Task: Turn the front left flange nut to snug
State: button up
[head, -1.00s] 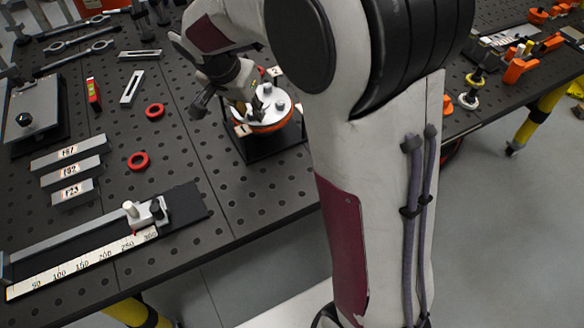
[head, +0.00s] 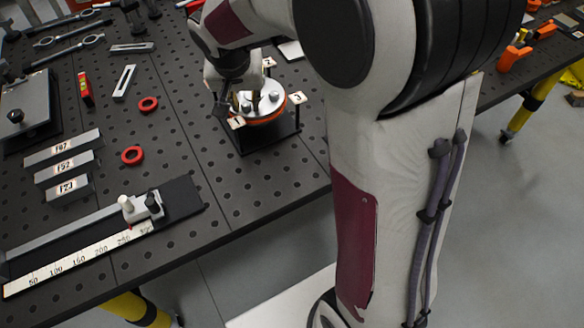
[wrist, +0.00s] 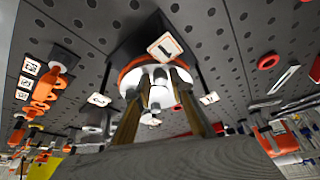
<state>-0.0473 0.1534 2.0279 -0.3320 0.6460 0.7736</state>
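The round flange (head: 270,111) has a pale metal top and an orange band. It sits on a black stand near the table's front edge, with numbered tags around it. Upright studs or nuts stand on top; one nut (head: 274,97) shows clear at its right. My gripper (head: 248,104) points down over the flange's left part, which it partly hides. In the wrist view the flange (wrist: 135,78) lies ahead of my gripper (wrist: 162,76). Its two fingers stand apart, with pale metal parts showing between the tips. I cannot tell whether either finger touches a nut. Tag 1 (wrist: 165,46) shows beside the flange.
Two red rings (head: 132,155) (head: 148,104) lie left of the flange. Marked grey blocks (head: 62,148) and a long measuring rule (head: 75,262) lie farther left and in front. The table (head: 200,150) between the rings and the flange is clear.

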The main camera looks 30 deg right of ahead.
jog(key=shift+d+n+t+y, duration=0.2)
jog(key=shift+n+y, duration=0.35)
jog(key=shift+n, duration=0.95)
jog(key=shift+d+n+t+y, duration=0.15)
jog(key=shift+n+y, duration=0.4)
jog(key=shift+n, duration=0.95)
jog(key=shift+d+n+y, duration=0.15)
jog(key=shift+n+y, duration=0.35)
jog(key=shift+n, duration=0.9)
jog(key=shift+d+n+y, duration=0.1)
jog(key=shift+n+y, duration=0.4)
jog(key=shift+n, duration=0.9)
jog(key=v, duration=0.8)
jog(key=s+a+m+h, duration=0.1)
jog(key=s+a+m, duration=0.1)
jog(key=s, duration=0.9)
jog(key=s+a+m+t+h, duration=0.1)
jog(key=s+a+m, duration=0.2)
jog(key=s, duration=0.9)
jog(key=shift+a+r+m, duration=0.3)
jog(key=shift+r+m, duration=0.2)
